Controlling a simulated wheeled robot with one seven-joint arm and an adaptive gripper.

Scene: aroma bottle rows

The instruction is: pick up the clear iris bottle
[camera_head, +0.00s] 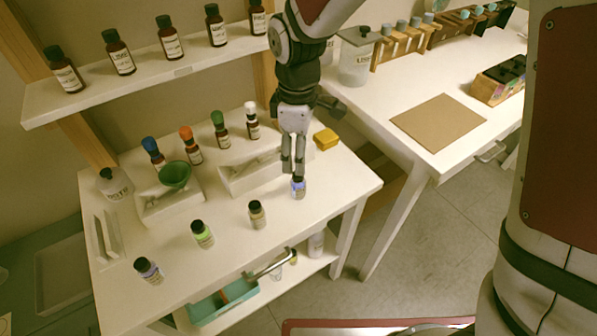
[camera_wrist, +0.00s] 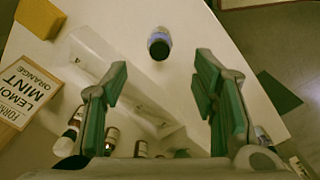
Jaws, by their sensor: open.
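A small bottle with a pale violet-blue body (camera_head: 298,190) stands upright near the right front of the white table, just below my gripper (camera_head: 293,172). In the wrist view, this bottle (camera_wrist: 159,46) shows a dark cap and a bluish body, beyond the fingertips and roughly centred between them. My gripper (camera_wrist: 162,75) is open and empty, its green-padded fingers apart and not touching the bottle. The labels are too small to read, so I cannot confirm which is iris.
A white rack (camera_head: 250,173) and a yellow block (camera_head: 326,138) are close by. A formula card (camera_wrist: 25,90) shows in the wrist view. Brown bottles line the shelf (camera_head: 180,70).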

